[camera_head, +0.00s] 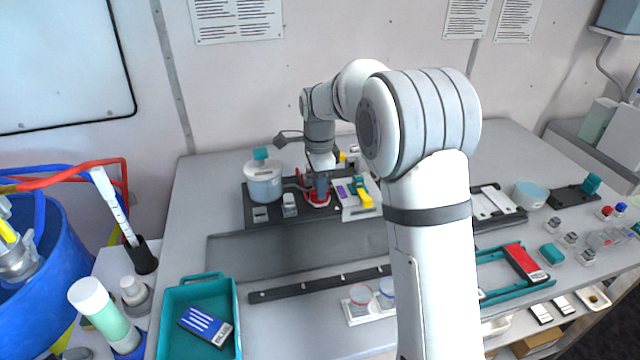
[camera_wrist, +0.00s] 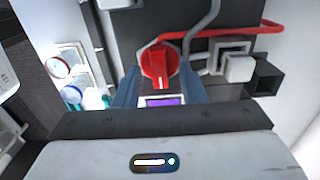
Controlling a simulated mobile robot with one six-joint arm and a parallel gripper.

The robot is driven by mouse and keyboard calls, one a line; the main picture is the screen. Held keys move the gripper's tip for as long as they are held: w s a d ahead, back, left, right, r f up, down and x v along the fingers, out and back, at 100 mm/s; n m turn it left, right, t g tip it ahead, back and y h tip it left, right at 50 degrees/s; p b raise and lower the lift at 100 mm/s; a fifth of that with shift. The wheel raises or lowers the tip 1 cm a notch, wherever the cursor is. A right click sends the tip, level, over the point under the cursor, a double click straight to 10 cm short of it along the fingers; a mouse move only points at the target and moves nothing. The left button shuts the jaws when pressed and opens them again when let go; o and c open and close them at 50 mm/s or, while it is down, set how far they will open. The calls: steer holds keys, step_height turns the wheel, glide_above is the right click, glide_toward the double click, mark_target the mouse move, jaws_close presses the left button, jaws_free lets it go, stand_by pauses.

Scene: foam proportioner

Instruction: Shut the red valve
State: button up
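The red valve (camera_wrist: 158,66) shows in the wrist view as a round red knob with a raised grip and a white mark on it. In the head view its red rim (camera_head: 318,201) shows at the base of my gripper (camera_head: 320,184), which mostly hides it. My gripper points down over the valve. In the wrist view, the blue fingers of my gripper (camera_wrist: 158,88) stand apart, one on each side of the knob. I cannot tell whether they touch it. A purple-and-white label (camera_wrist: 162,101) shows between the fingers.
A white pot (camera_head: 264,184) stands left of the valve on the dark panel. A red pipe (camera_wrist: 225,32) runs beside the valve. A teal tray (camera_head: 168,325) sits at the front left.

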steer(key=shift+f, duration=0.5)
steer(key=shift+c, duration=0.3)
jaws_close()
